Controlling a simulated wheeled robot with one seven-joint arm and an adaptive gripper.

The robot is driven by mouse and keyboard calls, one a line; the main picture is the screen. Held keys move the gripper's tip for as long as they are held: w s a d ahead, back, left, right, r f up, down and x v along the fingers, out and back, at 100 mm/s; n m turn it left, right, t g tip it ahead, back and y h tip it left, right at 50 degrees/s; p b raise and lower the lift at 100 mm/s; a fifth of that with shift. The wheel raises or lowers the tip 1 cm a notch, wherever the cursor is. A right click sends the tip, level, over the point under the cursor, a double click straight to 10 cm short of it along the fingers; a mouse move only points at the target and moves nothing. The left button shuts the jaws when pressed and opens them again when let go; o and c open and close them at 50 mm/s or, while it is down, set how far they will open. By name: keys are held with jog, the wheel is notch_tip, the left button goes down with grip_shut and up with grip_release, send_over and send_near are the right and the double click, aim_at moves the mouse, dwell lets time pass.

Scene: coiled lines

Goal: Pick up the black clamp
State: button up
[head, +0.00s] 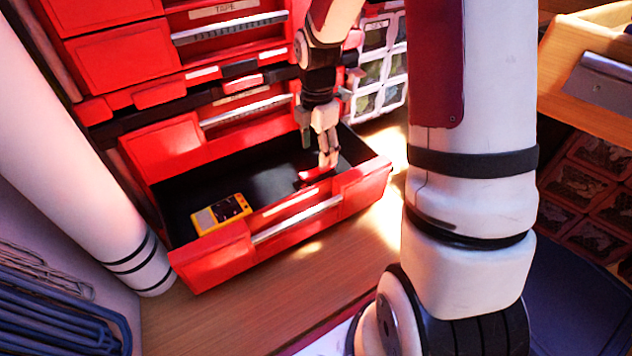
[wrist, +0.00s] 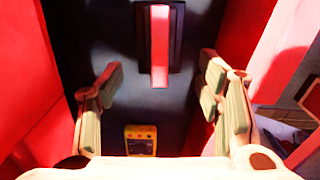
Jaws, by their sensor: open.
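A dark item with a red strip (wrist: 160,50) lies on the black drawer floor in the wrist view, ahead of my fingers; it may be the black clamp. In the head view its red part (head: 315,174) shows near the drawer's front wall, just below my fingertips, and its dark part is hard to tell from the floor. My gripper (head: 328,160) points down into the open drawer. In the wrist view my gripper (wrist: 160,80) is open, its two fingers well apart with nothing between them.
The open red drawer (head: 215,262) has walls close on both sides of my fingers. A yellow meter (head: 222,213) lies at its left end and shows low in the wrist view (wrist: 141,140). Closed red drawers rise behind. A white post (head: 70,150) stands left.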

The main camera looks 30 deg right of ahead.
aim_at(316, 179)
jog(key=f+b, duration=0.1)
jog(key=f, duration=0.1)
jog(key=f+b, duration=0.1)
jog(key=f, duration=0.1)
jog(key=f+b, duration=0.1)
jog(key=f, duration=0.2)
jog(key=shift+w+d+f, duration=0.1)
jog(key=shift+d, duration=0.15)
grip_shut()
